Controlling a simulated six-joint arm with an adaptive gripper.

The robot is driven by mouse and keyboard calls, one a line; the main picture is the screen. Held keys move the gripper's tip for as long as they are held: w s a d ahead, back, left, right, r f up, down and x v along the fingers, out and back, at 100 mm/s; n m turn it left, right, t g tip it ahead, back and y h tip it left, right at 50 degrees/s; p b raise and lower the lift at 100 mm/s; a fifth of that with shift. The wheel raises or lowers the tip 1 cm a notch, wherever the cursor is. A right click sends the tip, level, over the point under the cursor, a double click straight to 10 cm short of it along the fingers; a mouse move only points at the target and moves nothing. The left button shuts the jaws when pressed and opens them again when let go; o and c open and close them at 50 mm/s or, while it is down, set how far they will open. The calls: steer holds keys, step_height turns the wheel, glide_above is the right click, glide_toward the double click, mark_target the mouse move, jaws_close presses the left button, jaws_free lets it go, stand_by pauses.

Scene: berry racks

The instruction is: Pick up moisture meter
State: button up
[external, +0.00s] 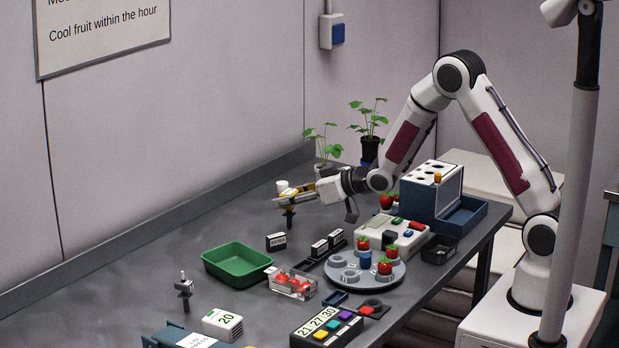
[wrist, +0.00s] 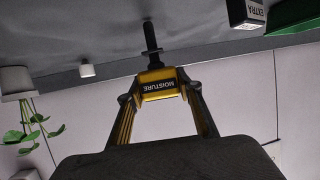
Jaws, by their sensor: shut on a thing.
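The moisture meter is a yellow and black block with a MOISTURE label and a dark probe. In the wrist view, the meter (wrist: 158,82) sits between the two fingers of my gripper (wrist: 160,92), which are shut on its sides. The probe points away from the gripper toward the grey table. In the external view my gripper (external: 298,196) is at the back of the table, with the meter (external: 290,208) at its tip and the probe pointing down. I cannot tell whether the probe tip touches the table.
A green tray (external: 238,277), an EXTRA block (external: 276,241) and small labelled blocks (external: 320,247) stand in front. A round grey carousel (external: 386,278) with strawberries is to the right. Potted plants (external: 369,146) stand behind.

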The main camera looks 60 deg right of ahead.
steer(key=shift+r, duration=4.8)
